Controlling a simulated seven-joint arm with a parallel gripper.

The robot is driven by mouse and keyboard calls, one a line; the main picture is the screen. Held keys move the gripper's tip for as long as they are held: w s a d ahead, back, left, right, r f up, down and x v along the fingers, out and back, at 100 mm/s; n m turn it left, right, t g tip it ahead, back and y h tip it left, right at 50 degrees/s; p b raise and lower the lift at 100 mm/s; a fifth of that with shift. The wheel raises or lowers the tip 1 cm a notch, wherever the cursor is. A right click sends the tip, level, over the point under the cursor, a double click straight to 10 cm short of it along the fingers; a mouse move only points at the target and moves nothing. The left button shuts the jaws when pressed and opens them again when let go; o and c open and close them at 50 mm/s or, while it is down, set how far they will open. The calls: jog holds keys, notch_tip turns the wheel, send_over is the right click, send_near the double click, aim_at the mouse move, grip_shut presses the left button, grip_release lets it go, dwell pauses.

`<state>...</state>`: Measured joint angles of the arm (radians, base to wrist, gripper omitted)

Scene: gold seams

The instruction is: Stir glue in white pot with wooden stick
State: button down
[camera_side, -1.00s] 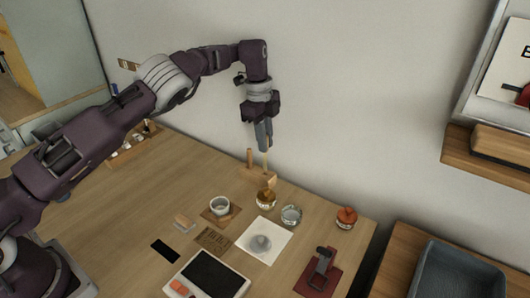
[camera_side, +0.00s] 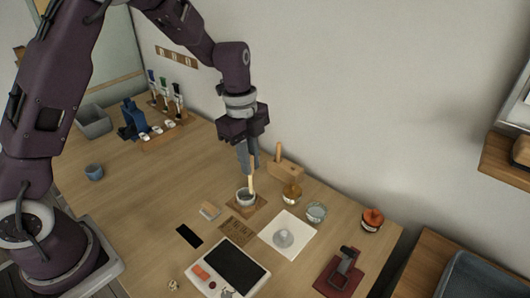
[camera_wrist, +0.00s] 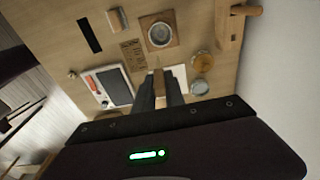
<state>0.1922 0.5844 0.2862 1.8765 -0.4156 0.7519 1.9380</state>
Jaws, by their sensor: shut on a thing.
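My gripper (camera_side: 250,172) is shut on the pale wooden stick (camera_side: 251,185), which points down. The white pot (camera_side: 242,198) stands on a square wooden coaster (camera_side: 260,208). In the side view the stick's lower end overlaps the right part of the pot; I cannot tell whether it is inside or just above. In the wrist view my gripper (camera_wrist: 160,88) holds the stick (camera_wrist: 158,68), its tip showing just short of the pot (camera_wrist: 160,34), with grey contents visible.
A wooden block with a peg (camera_side: 286,170), a gold-topped jar (camera_side: 291,194) and a glass bowl (camera_side: 316,211) stand to the right. White paper with a grey item (camera_side: 285,236), a scale (camera_side: 230,268) and a small brush-like block (camera_side: 209,210) lie nearer the front.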

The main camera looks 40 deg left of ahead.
jog(key=w+a+r, duration=0.1)
jog(key=a+r, duration=0.1)
jog(key=a, duration=0.2)
notch_tip(320, 180, down, 9)
jog(key=shift+w+d+r, duration=0.15)
jog(key=shift+d+r, duration=0.05)
jog(key=shift+d, duration=0.05)
dwell(0.5)
dwell(1.8)
jog(key=shift+w, duration=0.1)
